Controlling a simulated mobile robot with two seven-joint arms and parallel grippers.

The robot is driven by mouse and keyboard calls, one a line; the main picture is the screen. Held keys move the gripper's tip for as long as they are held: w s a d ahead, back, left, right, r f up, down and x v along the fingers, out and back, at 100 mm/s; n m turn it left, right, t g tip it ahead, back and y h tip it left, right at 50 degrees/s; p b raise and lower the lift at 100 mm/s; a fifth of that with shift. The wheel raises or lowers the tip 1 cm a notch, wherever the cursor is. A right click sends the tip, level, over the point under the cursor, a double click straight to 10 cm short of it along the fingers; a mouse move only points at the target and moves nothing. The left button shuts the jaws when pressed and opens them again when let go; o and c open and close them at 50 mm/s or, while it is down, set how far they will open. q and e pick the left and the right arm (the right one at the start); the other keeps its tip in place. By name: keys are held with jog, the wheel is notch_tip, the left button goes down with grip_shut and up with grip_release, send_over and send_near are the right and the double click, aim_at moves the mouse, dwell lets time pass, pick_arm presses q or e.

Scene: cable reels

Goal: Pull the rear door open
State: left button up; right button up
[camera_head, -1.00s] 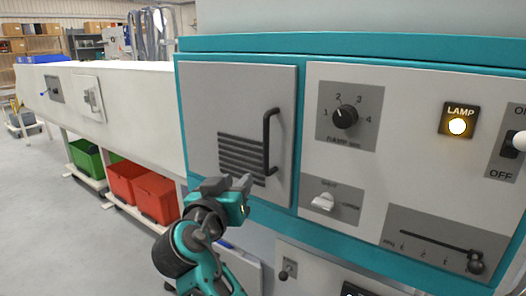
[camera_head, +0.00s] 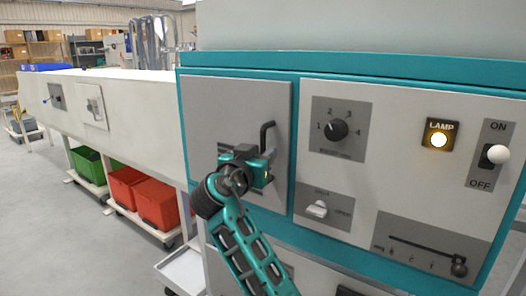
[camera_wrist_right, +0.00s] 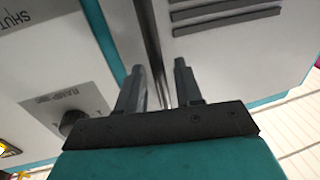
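The grey door (camera_head: 215,105) with dark louvre slots is set in the left part of the teal machine's front and looks closed. Its dark upright bar handle (camera_head: 265,135) is near the door's right edge; its lower part is hidden behind my right gripper in the head view. My right gripper (camera_head: 258,165) is at the handle. In the right wrist view, the fingers of my right gripper (camera_wrist_right: 160,88) stand apart, with the dark handle bar (camera_wrist_right: 150,45) running between them. Whether either finger touches the bar I cannot tell. My left gripper is not in view.
Right of the door are a rotary knob (camera_head: 336,129), a lit lamp (camera_head: 439,139), an on/off switch (camera_head: 494,155), a small white switch (camera_head: 317,209) and a slider (camera_head: 458,266). Red bins (camera_head: 155,199) and green bins (camera_head: 90,164) stand at the left.

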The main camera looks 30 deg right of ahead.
jog(key=shift+w+d, duration=0.3)
jog(key=shift+d, duration=0.2)
grip_shut()
dwell(0.3)
